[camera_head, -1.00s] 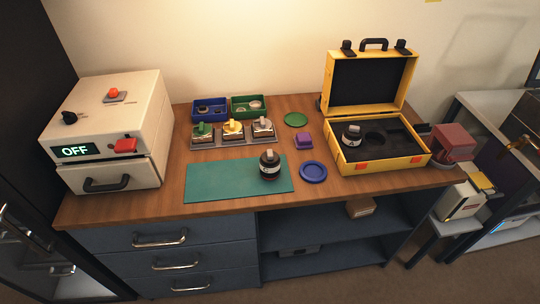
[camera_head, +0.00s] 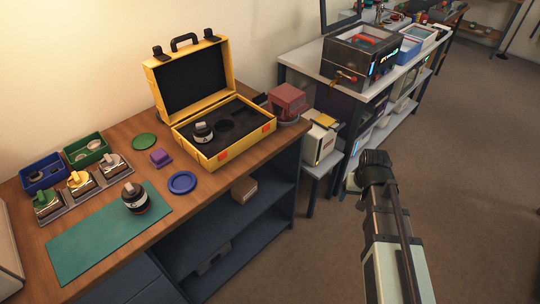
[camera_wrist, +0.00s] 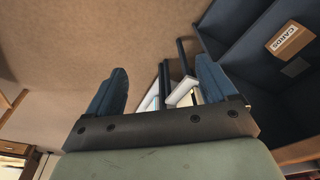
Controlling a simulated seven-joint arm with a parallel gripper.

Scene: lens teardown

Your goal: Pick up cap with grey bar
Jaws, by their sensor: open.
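A dark lens (camera_head: 134,200) stands upright on the green mat, and a cap with a grey bar (camera_head: 130,188) shows on its top. A second dark lens (camera_head: 202,132) with a similar light grey bar on top sits in the yellow case. A silver piece with a pale grey handle (camera_head: 112,160) stands at the right end of the tray. My gripper (camera_wrist: 162,66) is open and empty in the wrist view, its two blue fingers wide apart over the floor. It is far from the lenses, off the table to the right.
The yellow case (camera_head: 229,151) stands open. The blue dish (camera_head: 182,182), purple block (camera_head: 160,158) and green disc (camera_head: 144,142) lie near the green mat (camera_head: 95,236). Blue and green bins stand behind the tray. Open floor lies right of the table.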

